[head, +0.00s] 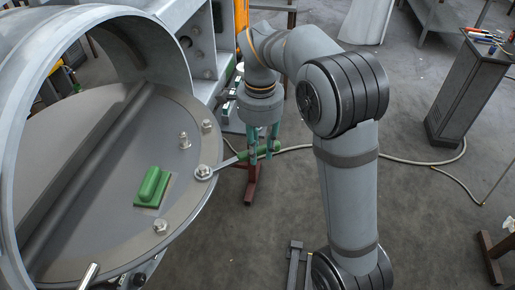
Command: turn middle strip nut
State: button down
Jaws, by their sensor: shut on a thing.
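A wrench (229,161) with a green handle extends from the edge of the round grey damper plate (100,180). My gripper (262,153), with teal fingers, is shut on its green handle, to the right of the plate. The wrench's ring end lies around or over a nut (203,172) near the plate's right rim; the exact seating is too small to tell. Other nuts stand along that rim: one above (208,125) and one below (160,226). Another nut on a stud (184,142) stands slightly inward.
A green block handle (151,187) sits on the plate, left of the wrench. A large grey ring housing (38,60) surrounds the plate. A grey cabinet (466,95) with tools stands at the right. A hose (400,158) crosses the otherwise mostly clear floor.

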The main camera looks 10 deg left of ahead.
jog(key=shift+s, duration=0.1)
jog(key=shift+s+d+f+m+b, duration=0.3)
jog(key=shift+s+m+b, duration=0.2)
jog(key=shift+b, duration=0.3)
jog(key=shift+a+r+p, duration=0.1)
jog(key=shift+r+p, duration=0.2)
jog(key=shift+r, duration=0.15)
jog(key=shift+r, duration=0.15)
jog(key=shift+r, duration=0.15)
